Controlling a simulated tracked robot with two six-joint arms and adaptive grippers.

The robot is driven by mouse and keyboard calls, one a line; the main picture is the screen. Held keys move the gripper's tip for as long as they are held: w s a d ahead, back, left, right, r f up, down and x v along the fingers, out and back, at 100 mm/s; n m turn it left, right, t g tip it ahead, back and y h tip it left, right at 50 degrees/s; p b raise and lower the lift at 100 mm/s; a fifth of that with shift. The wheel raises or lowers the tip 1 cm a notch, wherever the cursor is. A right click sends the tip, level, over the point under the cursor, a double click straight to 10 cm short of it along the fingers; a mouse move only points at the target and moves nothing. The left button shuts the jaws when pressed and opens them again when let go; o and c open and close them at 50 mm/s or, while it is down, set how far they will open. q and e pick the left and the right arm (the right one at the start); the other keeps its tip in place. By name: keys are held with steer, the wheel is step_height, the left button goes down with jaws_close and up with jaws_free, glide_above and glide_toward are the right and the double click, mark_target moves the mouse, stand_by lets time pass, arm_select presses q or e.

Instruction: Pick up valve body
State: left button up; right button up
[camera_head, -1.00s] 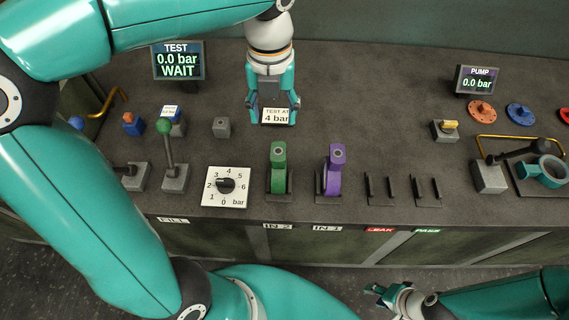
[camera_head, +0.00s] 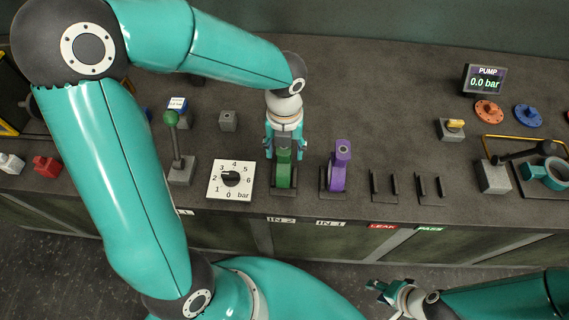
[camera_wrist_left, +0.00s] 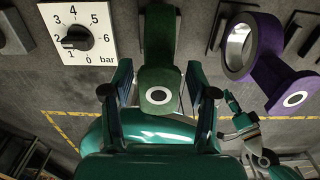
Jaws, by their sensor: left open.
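A green valve body (camera_head: 284,172) stands upright in the IN 2 stand in the head view; it also shows in the left wrist view (camera_wrist_left: 158,48). A purple valve body (camera_head: 338,168) stands to its right in the IN 1 stand; its ring shows in the wrist view (camera_wrist_left: 258,55). My left gripper (camera_head: 285,148) is open at the green valve body's upper part. In the wrist view its two fingers (camera_wrist_left: 160,75) are on either side of the green body, with gaps visible. My right gripper (camera_head: 381,291) is low, in front of the bench; its opening is unclear.
A dial (camera_head: 230,180) and a green-knobbed lever (camera_head: 174,145) stand left of the green body. Empty LEAK (camera_head: 384,188) and PASS (camera_head: 430,190) stands are right of the purple one. A teal ring part (camera_head: 546,173) is at the far right.

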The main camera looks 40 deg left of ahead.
arm_select(q)
steer(key=shift+f, duration=0.7)
jaws_close()
steer(key=shift+w+r, duration=0.1)
steer(key=shift+r, duration=0.05)
